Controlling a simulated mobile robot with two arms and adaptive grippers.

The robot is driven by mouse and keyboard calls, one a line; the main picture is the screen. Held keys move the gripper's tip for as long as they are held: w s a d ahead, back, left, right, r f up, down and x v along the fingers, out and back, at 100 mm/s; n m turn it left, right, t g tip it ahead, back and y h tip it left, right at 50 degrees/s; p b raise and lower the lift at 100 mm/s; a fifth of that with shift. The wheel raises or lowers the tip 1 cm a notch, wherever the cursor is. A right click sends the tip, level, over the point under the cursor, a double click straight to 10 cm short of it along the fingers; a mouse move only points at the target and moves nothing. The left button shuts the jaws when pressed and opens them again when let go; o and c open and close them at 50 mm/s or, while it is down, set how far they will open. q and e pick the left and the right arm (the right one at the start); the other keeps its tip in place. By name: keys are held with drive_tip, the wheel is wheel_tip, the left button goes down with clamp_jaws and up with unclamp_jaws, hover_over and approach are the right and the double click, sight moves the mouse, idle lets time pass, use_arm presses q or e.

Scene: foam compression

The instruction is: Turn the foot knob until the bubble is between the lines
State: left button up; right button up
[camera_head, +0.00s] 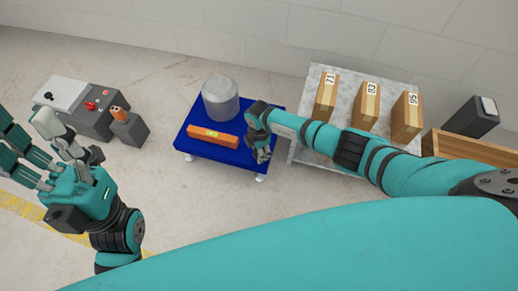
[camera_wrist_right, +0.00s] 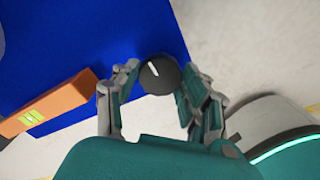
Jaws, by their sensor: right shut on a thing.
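The blue platform (camera_head: 195,150) stands on small feet. An orange spirit level (camera_head: 226,140) lies on it, and also shows in the right wrist view (camera_wrist_right: 62,100). Its green vial (camera_wrist_right: 31,116) has dark lines, but the bubble's place between them is too small to tell. The black foot knob (camera_wrist_right: 160,74) with a white mark is at the platform's corner. My right gripper (camera_head: 262,153) is shut on the knob, with fingers on both sides of it in the wrist view. My left gripper (camera_head: 38,145) is open and empty at the far left, away from the platform.
A grey cylinder (camera_head: 220,98) stands on the platform behind the level. A table (camera_head: 315,155) with several numbered boxes (camera_head: 327,97) is close on the right. A grey box with a red knob (camera_head: 91,106) is at the left. The floor in front is clear.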

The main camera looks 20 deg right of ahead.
idle(0.3)
drive_tip(key=o, duration=1.2)
drive_tip(key=shift+r, duration=0.15)
wheel_tip(320, 180, up, 12)
drive_tip(key=shift+f, duration=0.15)
